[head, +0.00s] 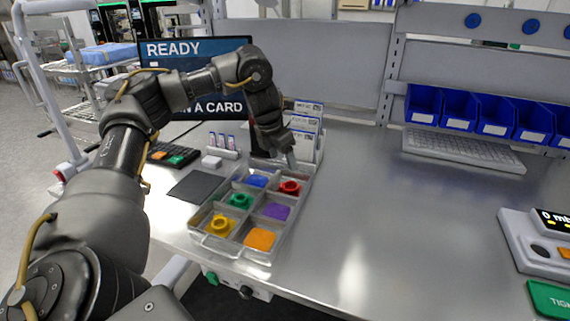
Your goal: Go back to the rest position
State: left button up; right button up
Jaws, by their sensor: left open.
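My left arm reaches in from the left, and my left gripper (291,162) points down over the back right part of a sorting tray (238,257). The gripper is open, and I see nothing between its fingers. The tray has several compartments. A red washer (290,188) lies at the back right, just below the gripper. A green washer (240,201) and a yellow washer (220,226) lie in the left compartments. Blue (257,181), purple (277,211) and orange (260,239) squares show in other compartments. My right gripper is not in view.
A monitor (195,47) stands behind my arm. A card rack (307,120) stands behind the tray. Blue bins (460,108) hang above a keyboard (462,150). A device with a display (540,235) and a green box (550,299) sit at the right. The middle of the bench is clear.

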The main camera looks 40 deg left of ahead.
pick_arm(q)
jog(key=shift+s+r, duration=0.15)
jog(key=shift+r, duration=0.25)
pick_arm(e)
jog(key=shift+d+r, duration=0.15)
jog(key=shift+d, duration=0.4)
